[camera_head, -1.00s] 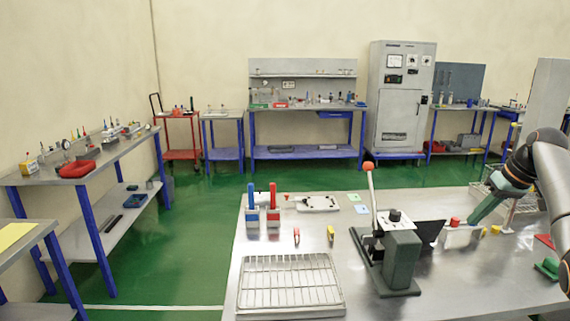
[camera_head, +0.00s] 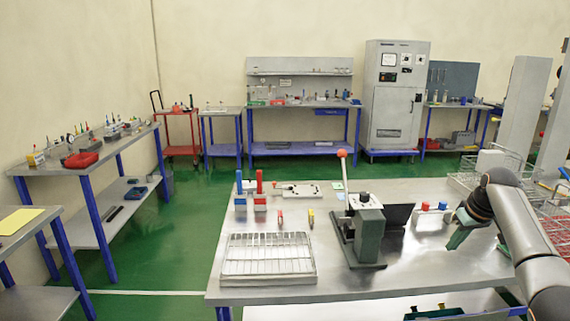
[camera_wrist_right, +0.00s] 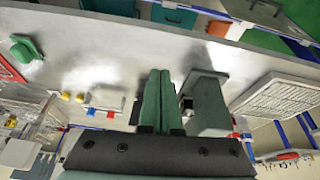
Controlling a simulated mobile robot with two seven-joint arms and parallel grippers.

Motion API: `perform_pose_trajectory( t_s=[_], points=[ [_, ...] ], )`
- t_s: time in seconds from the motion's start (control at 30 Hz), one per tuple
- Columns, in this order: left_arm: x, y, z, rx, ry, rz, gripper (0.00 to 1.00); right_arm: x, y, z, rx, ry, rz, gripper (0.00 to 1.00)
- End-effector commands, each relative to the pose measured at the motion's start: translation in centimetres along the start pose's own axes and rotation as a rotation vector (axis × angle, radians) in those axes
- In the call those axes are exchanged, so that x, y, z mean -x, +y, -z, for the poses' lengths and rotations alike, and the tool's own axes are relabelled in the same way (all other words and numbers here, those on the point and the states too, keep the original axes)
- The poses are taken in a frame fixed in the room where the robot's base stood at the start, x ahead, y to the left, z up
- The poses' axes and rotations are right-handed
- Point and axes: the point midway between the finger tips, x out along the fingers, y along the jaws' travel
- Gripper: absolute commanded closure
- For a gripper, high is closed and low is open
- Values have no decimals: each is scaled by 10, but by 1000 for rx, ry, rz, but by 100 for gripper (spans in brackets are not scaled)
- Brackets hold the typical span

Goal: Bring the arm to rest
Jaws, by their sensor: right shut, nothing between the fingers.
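My right arm (camera_head: 525,235) comes in from the right edge, over the right part of the steel table. Its gripper (camera_head: 455,240) is above the bare tabletop, apart from the table's objects. The two green fingers lie together in the right wrist view (camera_wrist_right: 160,95), with nothing between them. The toggle press (camera_head: 367,232), with a red-knobbed lever, stands left of the gripper. A white block (camera_head: 432,217) with a red and a blue knob is just beyond the gripper. My left gripper is not in view.
The steel table (camera_head: 440,275) is bare in front of the gripper. A wire-grid tray (camera_head: 268,258) lies at its left. Wire baskets (camera_head: 510,165) stand at the far right. A green piece (camera_wrist_right: 25,47) lies on the table in the wrist view.

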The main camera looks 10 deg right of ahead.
Motion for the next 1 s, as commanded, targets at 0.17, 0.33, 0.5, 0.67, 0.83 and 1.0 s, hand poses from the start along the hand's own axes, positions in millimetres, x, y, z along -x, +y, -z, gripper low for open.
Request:
perform_pose_trajectory(
  t_s=[0.17, 0.33, 0.5, 0.67, 0.83, 1.0],
  points=[
    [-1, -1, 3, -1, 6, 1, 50, -81, -34, -25, 96, 5, -88, 100],
    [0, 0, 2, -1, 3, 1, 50, -154, -81, -66, 194, 45, -128, 100],
    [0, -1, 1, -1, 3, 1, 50, -211, -137, -124, 273, 103, -115, 100],
    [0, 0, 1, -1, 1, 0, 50, -243, -194, -189, 315, 170, -65, 100],
    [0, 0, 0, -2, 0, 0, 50, -252, -253, -264, 319, 244, 11, 100],
    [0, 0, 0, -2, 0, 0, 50, -235, -304, -334, 280, 320, 92, 100]
  ],
)
